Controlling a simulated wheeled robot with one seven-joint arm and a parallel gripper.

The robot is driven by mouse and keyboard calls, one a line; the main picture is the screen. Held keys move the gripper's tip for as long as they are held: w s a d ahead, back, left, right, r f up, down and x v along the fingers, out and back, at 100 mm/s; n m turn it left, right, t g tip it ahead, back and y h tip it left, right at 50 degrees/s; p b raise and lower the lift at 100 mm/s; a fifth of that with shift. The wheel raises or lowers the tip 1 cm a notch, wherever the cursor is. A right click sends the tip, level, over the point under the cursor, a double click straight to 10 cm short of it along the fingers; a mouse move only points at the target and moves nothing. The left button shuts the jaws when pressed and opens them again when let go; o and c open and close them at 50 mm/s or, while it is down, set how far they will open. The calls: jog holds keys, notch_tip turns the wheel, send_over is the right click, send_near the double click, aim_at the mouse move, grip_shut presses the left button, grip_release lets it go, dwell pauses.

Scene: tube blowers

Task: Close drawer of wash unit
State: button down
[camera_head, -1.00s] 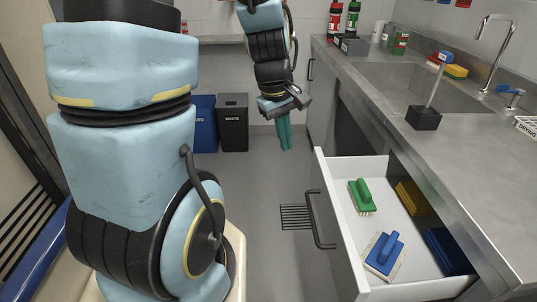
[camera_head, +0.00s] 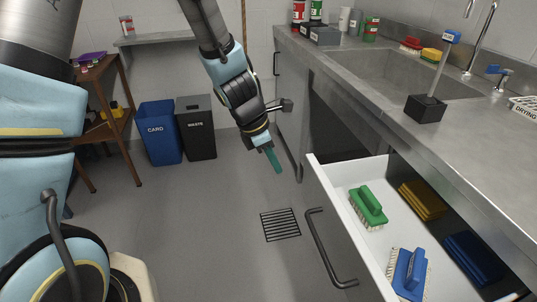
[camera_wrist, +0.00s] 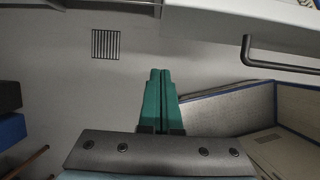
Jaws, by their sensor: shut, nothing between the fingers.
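The wash unit's drawer (camera_head: 372,232) stands pulled out below the steel counter at the lower right of the head view. Its front carries a dark bar handle (camera_head: 319,250), which also shows at the upper right of the wrist view (camera_wrist: 252,58). Inside lie a green brush (camera_head: 368,207), a blue brush (camera_head: 409,273), yellow cloths (camera_head: 423,199) and blue cloths (camera_head: 473,258). My gripper (camera_head: 275,163), with green fingers, points down beyond the drawer's far side, apart from drawer and handle. Its fingers are together and empty in the wrist view (camera_wrist: 160,100).
The counter (camera_head: 400,130) with its sink (camera_head: 395,75) runs along the right. A blue card bin (camera_head: 161,135) and a dark waste bin (camera_head: 196,130) stand by the back wall. A floor grate (camera_head: 281,225) lies left of the drawer. The floor around it is clear.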

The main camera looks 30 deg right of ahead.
jog(key=s+d+f+p, duration=0.1)
jog(key=d+f, duration=0.2)
jog(key=d, duration=0.2)
jog(key=shift+s+d+f, duration=0.15)
jog(key=shift+s+f, duration=0.15)
jog(key=shift+s, duration=0.05)
jog(key=shift+d, duration=0.1)
